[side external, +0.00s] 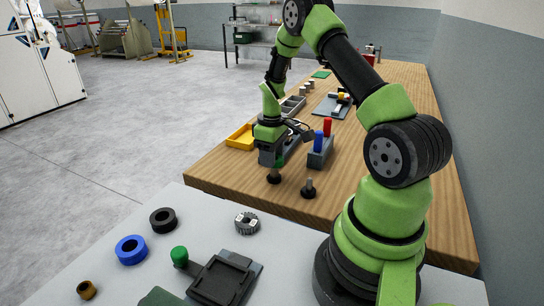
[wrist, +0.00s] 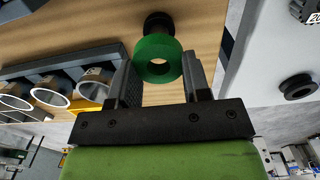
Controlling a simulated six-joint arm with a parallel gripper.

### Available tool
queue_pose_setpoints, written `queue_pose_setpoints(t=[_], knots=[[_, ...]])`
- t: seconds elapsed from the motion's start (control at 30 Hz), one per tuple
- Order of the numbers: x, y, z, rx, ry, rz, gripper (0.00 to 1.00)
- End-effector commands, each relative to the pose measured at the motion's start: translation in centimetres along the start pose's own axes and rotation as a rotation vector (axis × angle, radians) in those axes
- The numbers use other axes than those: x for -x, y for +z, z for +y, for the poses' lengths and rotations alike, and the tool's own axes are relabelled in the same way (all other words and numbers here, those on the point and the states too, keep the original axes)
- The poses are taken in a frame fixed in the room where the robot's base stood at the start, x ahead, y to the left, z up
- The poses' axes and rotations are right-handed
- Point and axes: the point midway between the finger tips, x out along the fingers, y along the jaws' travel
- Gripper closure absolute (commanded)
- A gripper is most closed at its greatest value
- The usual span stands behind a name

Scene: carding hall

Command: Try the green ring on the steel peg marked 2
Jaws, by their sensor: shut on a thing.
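The green ring (wrist: 144,62) is between the fingertips of my gripper (wrist: 160,75) in the wrist view, and my gripper is shut on it. Its hole faces the wrist camera, and pale wood colour shows through it. A dark round peg base (wrist: 158,21) lies just beyond the ring in that view. In the side view my gripper (side external: 271,163) points down right above a peg with a black base (side external: 274,178). A second steel peg (side external: 309,187) stands to its right, bare. The ring is not clear in the side view. I can read no number on either peg.
A grey block with blue and red handles (side external: 319,157) stands close right of my gripper. A yellow tray (side external: 240,140) is to the left. A blue ring (side external: 131,250), a black ring (side external: 163,220) and a gear (side external: 247,223) lie on the front grey table.

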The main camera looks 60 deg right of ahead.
Motion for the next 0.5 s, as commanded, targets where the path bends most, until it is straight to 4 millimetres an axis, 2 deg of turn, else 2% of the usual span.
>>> queue_pose_setpoints(t=[0.5], knots=[[2.3,0.0,0.0,-0.001,0.001,0.001,0.83]])
